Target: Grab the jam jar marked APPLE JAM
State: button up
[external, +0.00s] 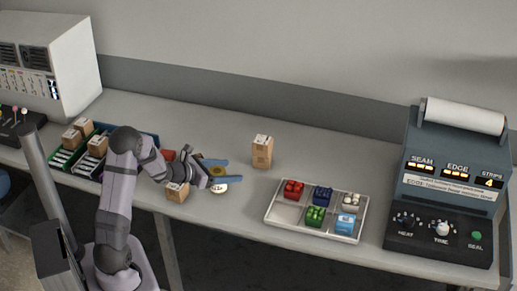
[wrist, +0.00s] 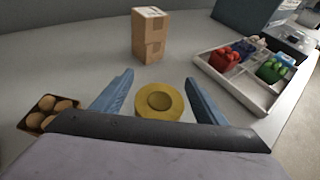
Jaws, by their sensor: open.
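A round yellow-topped thing (wrist: 160,101), which looks like a jar lid seen from above, sits between the blue fingers of my gripper (wrist: 160,80) in the wrist view. In the external view its yellow top (external: 217,171) shows between the fingers of my gripper (external: 232,170). The fingers are open on either side of it, and gaps show between them and the top in the wrist view. I can read no label, so I cannot tell whether it is marked APPLE JAM. Its lower part is mostly hidden by my gripper.
Stacked cartons (external: 262,151) stand behind my gripper. A white divided tray (external: 272,223) with small coloured items lies to the right, before a sealing machine (external: 446,190). A small box of brown round items (wrist: 50,113) is at left in the wrist view.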

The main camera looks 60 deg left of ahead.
jog(key=c, duration=1.4)
jog(key=shift+r, duration=0.1)
